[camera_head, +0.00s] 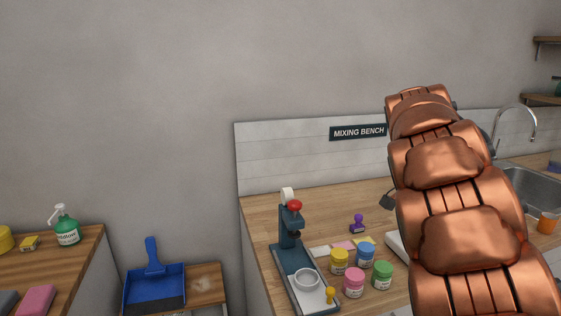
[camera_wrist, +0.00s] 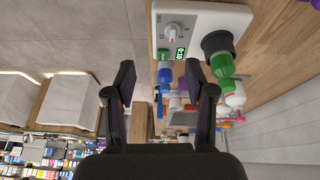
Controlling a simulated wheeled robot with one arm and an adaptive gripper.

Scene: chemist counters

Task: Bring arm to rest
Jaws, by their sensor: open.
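My copper-coloured arm (camera_head: 445,170) reaches up and away over the right part of the mixing bench (camera_head: 375,195) in the head view. Its far end hides my gripper there, except for a small dark part at the arm's left edge that may belong to it. In the wrist view my gripper (camera_wrist: 160,68) shows two dark fingers spread wide apart. Nothing is held between them. Several bottles and other things show beyond the gap, apart from the fingers.
A blue press (camera_head: 290,225), several lidded jars (camera_head: 354,283) and a purple stamp (camera_head: 357,224) stand left of my arm. A sink (camera_head: 535,190) and an orange cup (camera_head: 547,222) are right of it. The wrist view shows a white device (camera_wrist: 215,18) with a dial and green display.

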